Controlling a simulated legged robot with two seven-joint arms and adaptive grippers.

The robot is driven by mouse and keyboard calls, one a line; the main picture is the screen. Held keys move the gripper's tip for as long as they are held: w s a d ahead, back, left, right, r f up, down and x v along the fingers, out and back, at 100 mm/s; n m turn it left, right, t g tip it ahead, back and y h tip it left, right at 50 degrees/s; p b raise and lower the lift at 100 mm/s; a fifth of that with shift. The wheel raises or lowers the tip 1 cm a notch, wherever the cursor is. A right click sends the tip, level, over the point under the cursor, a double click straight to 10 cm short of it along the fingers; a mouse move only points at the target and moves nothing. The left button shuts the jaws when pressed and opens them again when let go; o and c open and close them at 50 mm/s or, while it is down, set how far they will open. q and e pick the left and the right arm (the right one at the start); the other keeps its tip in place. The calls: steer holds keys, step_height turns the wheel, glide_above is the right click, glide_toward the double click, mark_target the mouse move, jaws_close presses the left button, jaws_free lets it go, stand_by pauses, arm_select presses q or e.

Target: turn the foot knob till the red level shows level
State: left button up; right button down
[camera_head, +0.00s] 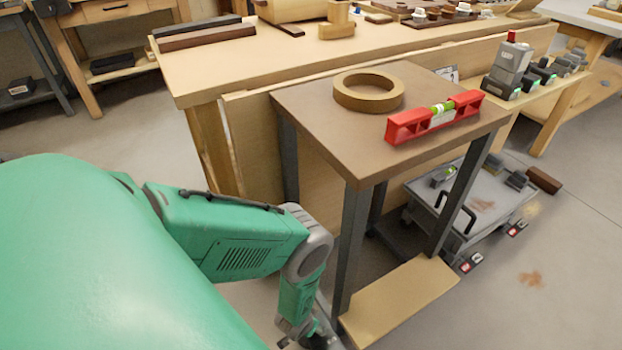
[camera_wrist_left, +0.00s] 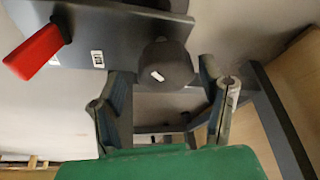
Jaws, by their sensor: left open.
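The red level (camera_head: 433,117) lies on the brown top of a small table (camera_head: 350,140). Its green vial shows, but the bubble is too small to read. The dark round foot knob (camera_wrist_left: 167,65), with a white mark on it, is in the left wrist view. My left gripper (camera_wrist_left: 164,80) is open, with one finger on each side of the knob in the picture; I cannot tell whether they touch it. In the head view my green left arm reaches down beside the table's near leg, and its gripper is mostly cut off by the bottom edge. My right gripper is not in view.
A tan ring (camera_head: 368,90) lies on the tabletop beside the level. A red handle (camera_wrist_left: 35,52) and a grey plate (camera_wrist_left: 120,35) are near the knob in the wrist view. A wooden board (camera_head: 398,300) spans the table's feet, and a grey cart (camera_head: 480,200) stands right of it.

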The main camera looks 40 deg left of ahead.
arm_select(q)
steer(key=shift+a+f, duration=0.15)
steer(key=shift+a, duration=0.2)
steer(key=c, duration=0.3)
steer(key=shift+a, duration=0.15)
steer(key=c, duration=0.7)
steer(key=shift+f, duration=0.1)
steer(key=shift+c, duration=0.7)
steer(key=shift+s+d, duration=0.1)
steer(key=shift+d, duration=0.1)
steer(key=n+y+b, duration=0.1)
steer(key=n+b, duration=0.1)
steer(key=shift+a+n+g, duration=0.1)
steer(key=shift+n+g, duration=0.2)
steer(key=shift+n, duration=0.1)
steer(key=n+y+b, duration=0.1)
steer(key=n+b, duration=0.1)
steer(key=n, duration=0.1)
steer(key=shift+n+g+b, duration=0.3)
steer(key=shift+g+b, duration=0.1)
steer(key=shift+n+y, duration=0.4)
steer(key=shift+n, duration=0.5)
steer(key=shift+n+g+y, duration=0.3)
steer(key=shift+n+g, duration=0.7)
steer(key=shift+n, duration=1.2)
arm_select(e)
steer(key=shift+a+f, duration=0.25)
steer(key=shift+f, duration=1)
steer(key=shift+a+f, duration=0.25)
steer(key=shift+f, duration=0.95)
